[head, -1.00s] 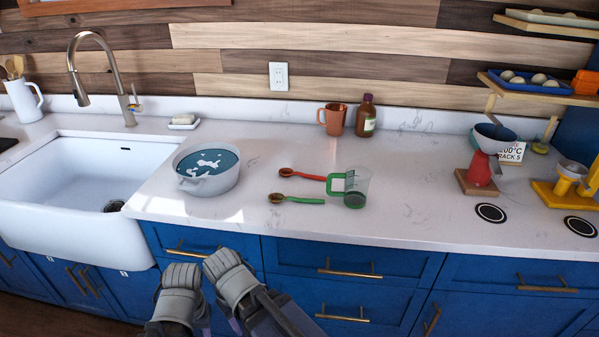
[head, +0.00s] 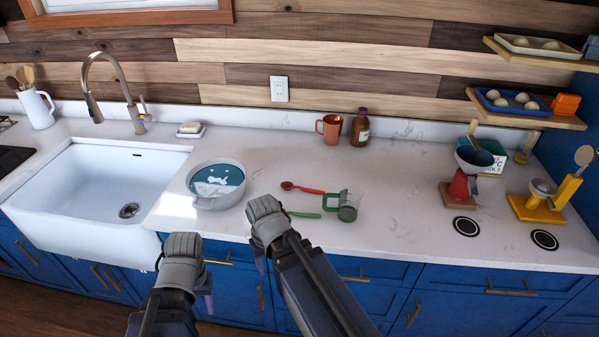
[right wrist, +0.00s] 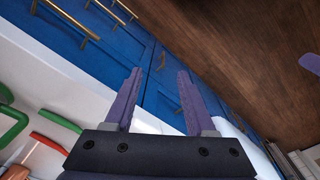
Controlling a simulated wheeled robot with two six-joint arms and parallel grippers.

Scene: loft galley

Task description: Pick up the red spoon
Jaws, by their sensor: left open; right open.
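The red spoon (head: 310,190) lies on the white counter, its bowl toward the left. Part of its handle shows at the lower left of the right wrist view (right wrist: 47,142). The green spoon (head: 306,215) lies in front of it, its bowl end hidden by my right gripper. A clear measuring cup with a green handle (head: 348,208) stands at the red spoon's right end. My right gripper (right wrist: 160,75) is open and empty, near the counter's front edge, in front of and apart from the spoons. My left gripper (head: 208,287) is open and empty, before the cabinets.
A pot of liquid (head: 215,186) stands left of the spoons, beside the white sink (head: 85,190). A copper mug (head: 330,130) and brown bottle (head: 360,128) stand behind. Scales and shelves are at the right. Counter is clear between the mug and spoons.

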